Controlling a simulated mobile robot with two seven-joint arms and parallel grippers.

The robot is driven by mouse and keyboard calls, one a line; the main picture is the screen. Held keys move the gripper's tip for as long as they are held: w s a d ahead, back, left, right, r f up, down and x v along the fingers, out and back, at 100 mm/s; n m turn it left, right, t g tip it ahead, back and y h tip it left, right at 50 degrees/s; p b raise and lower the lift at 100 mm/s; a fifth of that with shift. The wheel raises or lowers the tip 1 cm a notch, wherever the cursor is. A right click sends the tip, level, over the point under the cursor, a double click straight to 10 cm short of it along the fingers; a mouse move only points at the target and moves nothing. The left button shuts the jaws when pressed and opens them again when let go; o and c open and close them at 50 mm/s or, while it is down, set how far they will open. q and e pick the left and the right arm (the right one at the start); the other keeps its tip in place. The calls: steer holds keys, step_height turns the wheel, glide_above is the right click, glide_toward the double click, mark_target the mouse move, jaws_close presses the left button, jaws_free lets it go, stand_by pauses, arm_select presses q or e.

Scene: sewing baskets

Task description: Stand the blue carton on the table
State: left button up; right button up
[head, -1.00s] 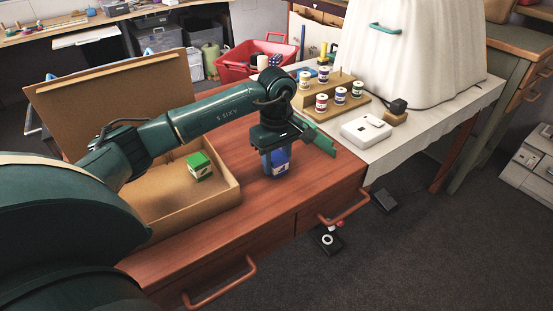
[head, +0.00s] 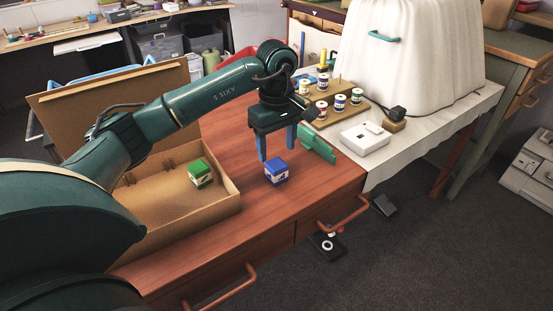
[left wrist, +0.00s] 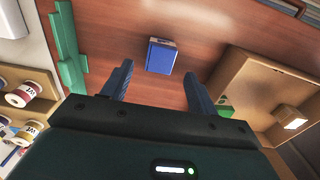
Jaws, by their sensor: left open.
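The blue carton (head: 276,172) stands on the red-brown wooden table (head: 250,218), to the right of the open cardboard box. It also shows in the left wrist view (left wrist: 161,56), beyond and between the fingertips. My left gripper (head: 277,156) is above the carton with its two blue fingers pointing down. The fingers are apart and empty, and the carton appears free of them. In the left wrist view my left gripper (left wrist: 158,75) shows a wide gap between its fingers. My right gripper is not in view.
The open cardboard box (head: 225,212) holds a green carton (head: 200,172). A green bracket-like piece (head: 316,143) lies right of the blue carton. The table front is clear.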

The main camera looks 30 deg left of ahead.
mark_target(277, 164)
arm_select(q)
step_height(277, 164, up, 5)
steer(key=shift+r, duration=0.1)
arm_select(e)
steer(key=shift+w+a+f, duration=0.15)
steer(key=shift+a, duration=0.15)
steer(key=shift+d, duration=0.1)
